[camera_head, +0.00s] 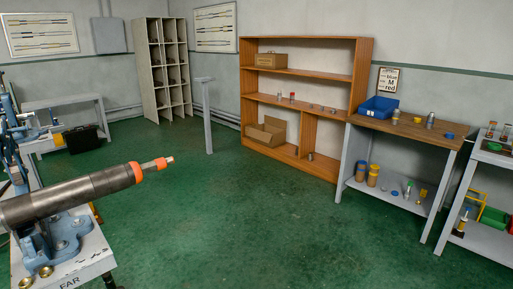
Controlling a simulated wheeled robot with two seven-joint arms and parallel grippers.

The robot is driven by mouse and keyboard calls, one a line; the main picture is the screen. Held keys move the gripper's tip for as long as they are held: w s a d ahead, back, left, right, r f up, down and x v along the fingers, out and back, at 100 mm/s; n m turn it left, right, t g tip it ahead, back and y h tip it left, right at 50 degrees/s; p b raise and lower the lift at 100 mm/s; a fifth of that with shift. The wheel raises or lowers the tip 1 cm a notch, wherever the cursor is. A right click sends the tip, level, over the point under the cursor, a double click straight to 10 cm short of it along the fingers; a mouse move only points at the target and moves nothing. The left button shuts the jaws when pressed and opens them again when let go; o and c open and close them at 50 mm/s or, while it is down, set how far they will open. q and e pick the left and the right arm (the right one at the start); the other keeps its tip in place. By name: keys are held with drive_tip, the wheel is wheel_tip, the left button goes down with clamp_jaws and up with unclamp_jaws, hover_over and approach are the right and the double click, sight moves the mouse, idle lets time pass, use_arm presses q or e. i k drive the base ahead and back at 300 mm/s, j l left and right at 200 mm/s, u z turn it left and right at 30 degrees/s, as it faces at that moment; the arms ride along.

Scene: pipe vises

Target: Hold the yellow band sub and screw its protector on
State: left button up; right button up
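Neither of my grippers is in view. I cannot single out the yellow band sub or its protector with certainty. A small yellow-marked piece (396,116) stands on the wooden-topped bench, near a grey metal cylinder (430,119) and a low yellow piece (418,120). A blue cap-like piece (449,135) lies to their right. On the bench's lower shelf are a small green-topped piece (408,190) and a small yellow piece (422,194). A dark upright piece with yellow (462,224) stands on the far-right table's lower shelf. These are too small to tell whether any protector is fitted.
A long dark pipe (80,190) with orange bands lies in a blue vise (62,232) on the stand marked FAR. The wooden bench (400,130) holds a blue bin (378,107). A wooden shelf unit (303,74) stands behind. Green floor (230,220) is open between.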

sight(396, 114)
drive_tip(key=i+u, duration=0.1)
drive_tip(key=i, duration=3.5)
drive_tip(key=i+j+z, duration=0.1)
drive_tip(key=i, duration=0.5)
drive_tip(key=i+j+z, duration=0.1)
drive_tip(key=i, duration=0.5)
drive_tip(key=i+j, duration=0.15)
drive_tip(key=i, duration=0.4)
drive_tip(key=i+j+z, duration=0.1)
drive_tip(key=i, duration=0.5)
drive_tip(key=i+j+z, duration=0.15)
drive_tip(key=i, duration=0.15)
drive_tip(key=i+j+z, duration=0.2)
drive_tip(key=i, duration=0.15)
drive_tip(key=z, duration=1.7)
